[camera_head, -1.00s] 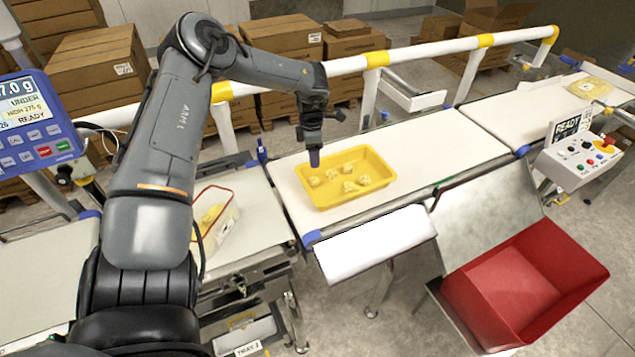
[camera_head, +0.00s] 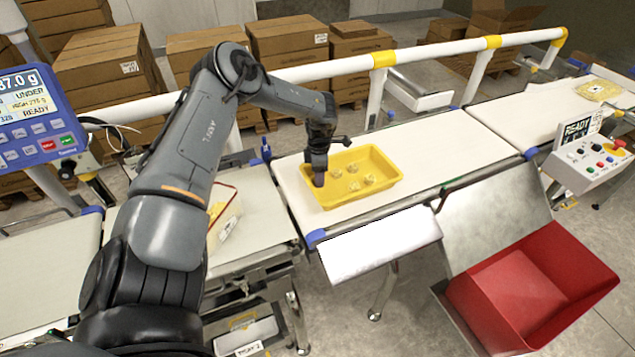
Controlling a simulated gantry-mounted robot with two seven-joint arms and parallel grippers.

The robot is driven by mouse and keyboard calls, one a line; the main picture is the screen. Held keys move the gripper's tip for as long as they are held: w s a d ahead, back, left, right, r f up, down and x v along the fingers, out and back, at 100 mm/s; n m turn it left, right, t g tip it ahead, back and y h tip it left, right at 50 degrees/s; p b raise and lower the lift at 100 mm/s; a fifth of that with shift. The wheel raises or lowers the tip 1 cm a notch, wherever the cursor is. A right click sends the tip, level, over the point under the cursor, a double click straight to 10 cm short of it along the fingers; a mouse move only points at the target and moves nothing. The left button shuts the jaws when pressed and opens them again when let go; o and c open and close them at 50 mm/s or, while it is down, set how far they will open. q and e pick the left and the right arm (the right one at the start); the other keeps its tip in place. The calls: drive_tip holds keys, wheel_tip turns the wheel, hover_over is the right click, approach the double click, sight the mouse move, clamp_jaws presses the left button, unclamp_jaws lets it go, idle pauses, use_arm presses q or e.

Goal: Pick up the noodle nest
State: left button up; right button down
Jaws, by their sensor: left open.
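Several small pale yellow noodle nests (camera_head: 368,180) lie on the floor of a yellow tray (camera_head: 384,186) on the white belt. My left gripper (camera_head: 318,180) points down at the left end of this tray, with its fingertips low inside or just over the left rim. It is open. The gripper and wrist hide that corner of the tray, so I cannot tell whether a nest lies between the fingers. My right gripper is not in view.
A clear red-rimmed pack (camera_head: 222,215) sits left of the tray, partly behind my left arm. A white rail (camera_head: 345,66) runs behind the belt. A red bin (camera_head: 540,285) and a control box (camera_head: 590,160) are at the right. The belt (camera_head: 440,145) right of the tray is clear.

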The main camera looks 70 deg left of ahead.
use_arm(q)
drive_tip(key=shift+f, duration=0.65)
drive_tip(key=c, duration=0.7)
drive_tip(key=shift+r, duration=0.15)
